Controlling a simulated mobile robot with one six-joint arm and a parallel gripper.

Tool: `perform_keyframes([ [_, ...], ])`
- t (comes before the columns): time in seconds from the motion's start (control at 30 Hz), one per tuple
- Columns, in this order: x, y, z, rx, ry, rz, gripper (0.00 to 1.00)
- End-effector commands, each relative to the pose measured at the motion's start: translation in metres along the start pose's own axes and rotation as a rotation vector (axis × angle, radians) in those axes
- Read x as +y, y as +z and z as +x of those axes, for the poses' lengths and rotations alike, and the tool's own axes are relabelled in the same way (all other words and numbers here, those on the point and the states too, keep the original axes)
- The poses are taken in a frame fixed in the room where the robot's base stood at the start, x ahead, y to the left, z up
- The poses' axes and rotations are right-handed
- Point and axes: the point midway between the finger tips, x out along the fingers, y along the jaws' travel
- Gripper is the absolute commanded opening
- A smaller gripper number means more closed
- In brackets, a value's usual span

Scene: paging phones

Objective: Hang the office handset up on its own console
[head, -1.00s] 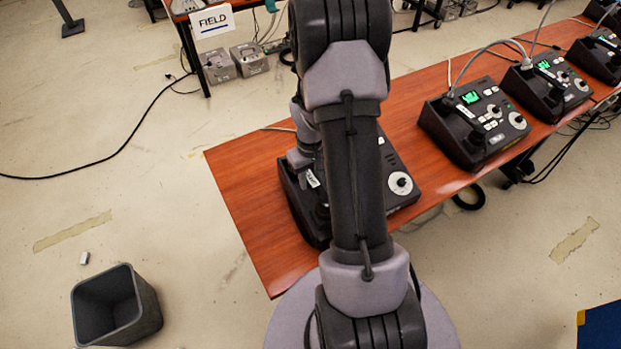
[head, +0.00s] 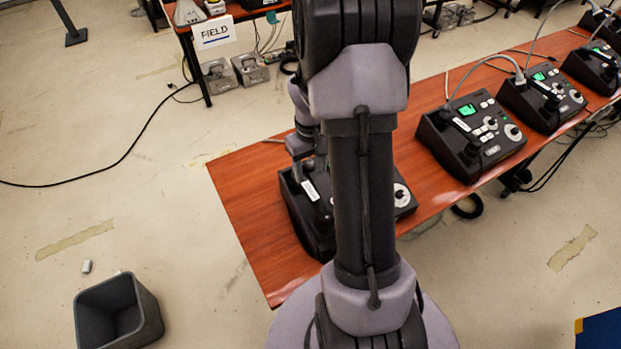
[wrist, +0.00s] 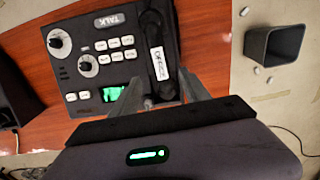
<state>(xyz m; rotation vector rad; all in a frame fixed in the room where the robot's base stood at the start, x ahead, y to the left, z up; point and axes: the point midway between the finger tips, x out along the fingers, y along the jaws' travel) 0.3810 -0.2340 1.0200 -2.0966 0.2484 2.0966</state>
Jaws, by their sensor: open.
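The black office handset (wrist: 157,50), with a white OFFICE label, lies along the cradle side of its dark console (wrist: 88,62) in the wrist view. It looks lined up with the cradle; whether it is fully seated I cannot tell. In the head view its white label (head: 310,190) shows on the left side of the console (head: 307,226), and my arm covers much of the console. My gripper (wrist: 163,90) is open, its fingers on either side of the handset's near end. In the head view my gripper (head: 302,165) is just above the handset, partly hidden.
Other consoles (head: 472,135) stand in a row to the right on the wooden table (head: 245,190). A grey bin (head: 118,312) stands on the floor at lower left. A FIELD sign (head: 214,32) hangs at another table behind. The table's left end is clear.

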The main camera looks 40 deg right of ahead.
Motion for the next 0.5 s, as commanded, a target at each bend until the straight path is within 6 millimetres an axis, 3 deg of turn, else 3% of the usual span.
perform_keyframes([
  [0.3,-0.008,-0.001,-0.028,0.017,0.002,0.003,0.54],
  [0.37,-0.028,-0.001,-0.056,0.056,0.003,0.011,0.54],
  [0.43,-0.069,0.009,-0.103,0.131,-0.007,0.032,0.54],
  [0.5,-0.117,0.034,-0.152,0.215,-0.041,0.059,0.54],
])
